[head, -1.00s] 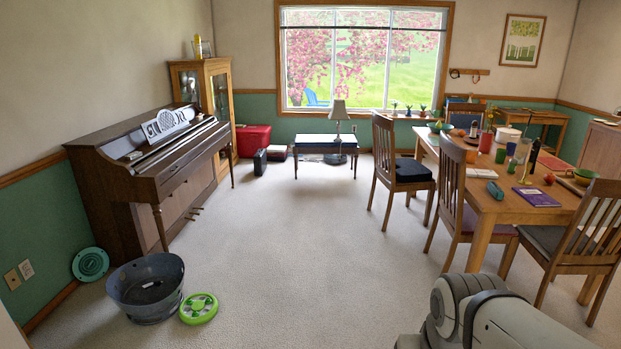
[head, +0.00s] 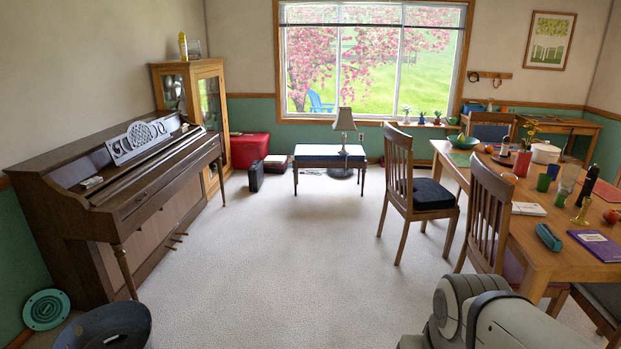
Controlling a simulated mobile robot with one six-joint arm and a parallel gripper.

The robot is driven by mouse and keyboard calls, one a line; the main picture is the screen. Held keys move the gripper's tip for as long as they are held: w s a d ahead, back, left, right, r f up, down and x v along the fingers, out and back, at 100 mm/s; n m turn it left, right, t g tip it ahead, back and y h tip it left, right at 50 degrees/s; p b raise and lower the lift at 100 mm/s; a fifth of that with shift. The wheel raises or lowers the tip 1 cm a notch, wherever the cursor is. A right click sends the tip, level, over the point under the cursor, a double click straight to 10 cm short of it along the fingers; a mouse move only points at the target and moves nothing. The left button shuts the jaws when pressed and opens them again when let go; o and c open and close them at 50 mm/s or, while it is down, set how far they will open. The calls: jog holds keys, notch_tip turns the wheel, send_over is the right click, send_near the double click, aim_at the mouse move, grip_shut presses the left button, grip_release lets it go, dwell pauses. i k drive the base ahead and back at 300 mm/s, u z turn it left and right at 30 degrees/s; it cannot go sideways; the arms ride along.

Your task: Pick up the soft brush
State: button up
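I cannot make out a soft brush for certain in the head view. A small pale object (head: 91,183) lies on the left end of the piano (head: 140,195), near the keys. It is too small to tell what it is. Another pale upright object (head: 567,179) stands among the cups on the dining table (head: 515,245), and I cannot tell what it is either. My gripper is out of view; only a part of my arm shows at the bottom right.
Open carpet (head: 290,260) lies between the piano and the chairs. A dark tub (head: 105,328) and a teal disc (head: 46,310) are at the lower left. A bench (head: 328,152) stands below the window. Wooden chairs (head: 400,190) line the table's near left side.

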aim_at(184, 128)
jog(key=u, duration=0.1)
jog(key=i, duration=1.5)
jog(key=u, duration=0.4)
jog(key=i, duration=1.6)
jog(key=u, duration=0.55)
jog(key=i, duration=2.35)
jog(key=u, duration=0.2)
jog(key=k, duration=0.25)
jog(key=z, duration=0.65)
jog(key=i, duration=1.8)
